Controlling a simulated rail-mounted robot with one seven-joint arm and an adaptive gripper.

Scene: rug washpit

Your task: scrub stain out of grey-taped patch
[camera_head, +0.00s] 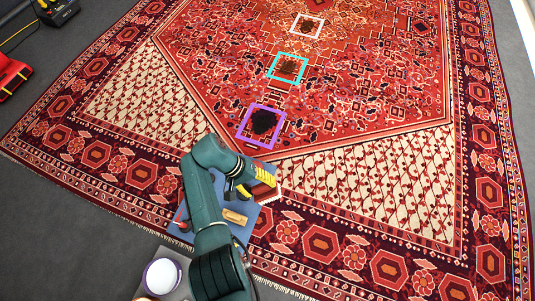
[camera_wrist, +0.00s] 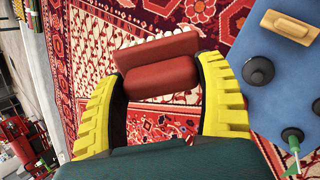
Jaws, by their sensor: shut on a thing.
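My gripper (camera_head: 254,184) is shut on a red-brown brush (camera_head: 265,190) with pale bristles, above the blue mat's upper right part. In the wrist view the brush (camera_wrist: 160,78) sits between the two yellow fingers. The pale grey-white taped square (camera_head: 308,25) lies at the top of the rug, with a dark stain inside it. It is far up the picture from my gripper. A cyan-taped square (camera_head: 287,67) and a purple-taped square (camera_head: 262,122) lie nearer, each around a dark stain.
The blue mat (camera_wrist: 268,110) holds a wooden-backed block (camera_wrist: 290,27), a black round-knobbed thing (camera_wrist: 257,70) and a green-handled tool (camera_wrist: 292,138). A white round tub (camera_head: 162,275) stands at the lower left. Red equipment (camera_head: 12,76) stands at the left edge. The patterned rug (camera_head: 370,185) is otherwise clear.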

